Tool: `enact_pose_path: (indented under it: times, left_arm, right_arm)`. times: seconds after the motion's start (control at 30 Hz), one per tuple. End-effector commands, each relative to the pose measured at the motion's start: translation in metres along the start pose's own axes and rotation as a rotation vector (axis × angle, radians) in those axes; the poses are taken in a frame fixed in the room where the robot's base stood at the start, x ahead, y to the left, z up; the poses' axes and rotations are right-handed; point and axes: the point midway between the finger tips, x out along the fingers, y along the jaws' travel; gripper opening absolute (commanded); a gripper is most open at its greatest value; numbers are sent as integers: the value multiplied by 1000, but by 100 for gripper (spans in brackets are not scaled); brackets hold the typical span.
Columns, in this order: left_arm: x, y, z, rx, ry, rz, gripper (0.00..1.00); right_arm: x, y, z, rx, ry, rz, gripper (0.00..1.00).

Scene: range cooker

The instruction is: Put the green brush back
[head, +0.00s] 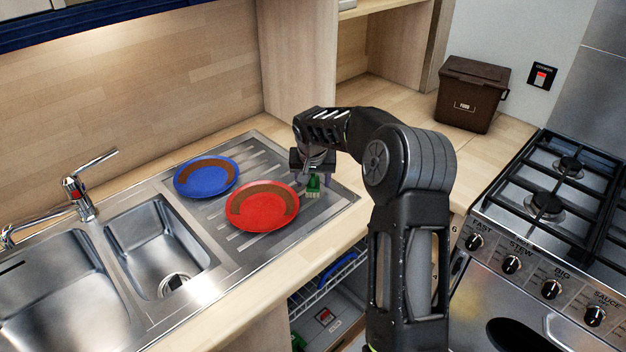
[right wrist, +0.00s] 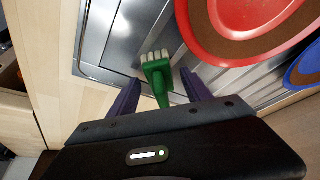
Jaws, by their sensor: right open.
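The green brush (head: 313,186) with pale bristles lies on the steel draining board (head: 336,201), to the right of the red plate. In the right wrist view the brush (right wrist: 157,73) shows its head and bristles pointing away, with its handle running back between my fingers. My right gripper (head: 312,178) is over the brush at the draining board's right end. In the right wrist view its purple fingers (right wrist: 160,92) are open, one on each side of the handle. I cannot tell whether they touch it. My left gripper is not in view.
A red plate (head: 262,221) and a blue plate (head: 207,189), both with brown marks, lie on the draining board. A steel sink (head: 155,247) is at left, a brown food bin (head: 470,93) at back right, a cooker (head: 540,250) at right. An open rack (head: 325,275) is below the counter.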

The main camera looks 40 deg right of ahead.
Motion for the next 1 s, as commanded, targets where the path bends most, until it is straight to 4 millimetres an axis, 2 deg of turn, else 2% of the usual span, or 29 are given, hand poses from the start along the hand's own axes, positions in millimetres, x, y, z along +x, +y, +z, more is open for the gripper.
enact_pose_path:
  times: [0.17,0.27,0.7,0.83,1.0]
  left_arm:
    - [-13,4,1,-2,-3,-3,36]
    - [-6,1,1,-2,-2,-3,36]
    - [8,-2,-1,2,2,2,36]
    - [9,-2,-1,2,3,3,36]
    - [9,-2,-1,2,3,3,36]
  right_arm:
    - [-13,1,-6,0,0,1,57]
    - [-23,0,-5,0,5,-1,57]
    - [-113,-1,-4,0,3,-2,57]
    - [-126,0,-4,0,1,0,57]
    - [-131,0,-4,0,0,0,57]
